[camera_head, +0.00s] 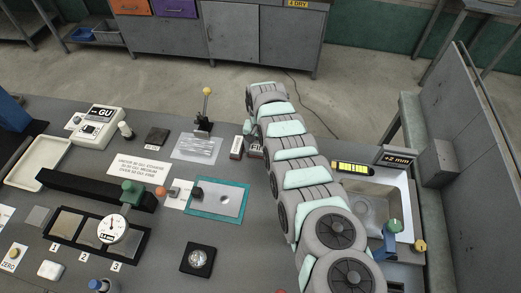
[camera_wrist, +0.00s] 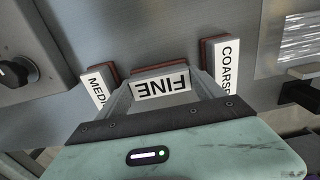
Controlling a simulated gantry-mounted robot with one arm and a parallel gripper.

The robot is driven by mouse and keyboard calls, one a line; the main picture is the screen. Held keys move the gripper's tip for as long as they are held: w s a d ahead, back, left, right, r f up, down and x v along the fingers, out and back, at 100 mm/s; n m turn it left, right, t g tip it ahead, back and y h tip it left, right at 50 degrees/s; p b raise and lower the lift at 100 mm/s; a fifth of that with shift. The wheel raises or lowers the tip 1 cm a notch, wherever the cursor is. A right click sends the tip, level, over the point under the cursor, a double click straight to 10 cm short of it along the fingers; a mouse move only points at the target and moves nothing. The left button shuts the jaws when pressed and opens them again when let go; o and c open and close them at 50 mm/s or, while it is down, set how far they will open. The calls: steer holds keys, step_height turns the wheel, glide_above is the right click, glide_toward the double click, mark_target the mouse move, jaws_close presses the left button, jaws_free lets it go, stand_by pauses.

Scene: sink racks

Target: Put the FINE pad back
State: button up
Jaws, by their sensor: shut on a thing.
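In the wrist view, my gripper (camera_wrist: 163,88) is shut on the FINE pad (camera_wrist: 162,86), a block with a white label and a reddish-brown layer at its back. The label reads upside down. The MEDIUM pad (camera_wrist: 96,88) is left of it and the COARSE pad (camera_wrist: 222,65) is right of it, both apart from the FINE pad. I cannot tell whether the FINE pad touches the grey surface. In the head view, the COARSE pad (camera_head: 237,147) stands beside my arm, which hides my gripper and most of the other pads.
A metal sheet (camera_head: 196,148) and a lever with a yellow knob (camera_head: 207,93) are left of the pads. A teal mat (camera_head: 239,202) lies nearer. The sink (camera_head: 403,190) is right of my arm. In the wrist view, a grey box with a black knob (camera_wrist: 14,73) is at left.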

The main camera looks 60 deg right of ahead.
mark_target(260, 148)
steer(key=shift+w+d, duration=0.1)
steer(key=shift+f, duration=0.15)
steer(key=o, duration=1.3)
step_height(260, 148, up, 12)
steer(key=p, duration=0.3)
steer(key=shift+r, duration=0.2)
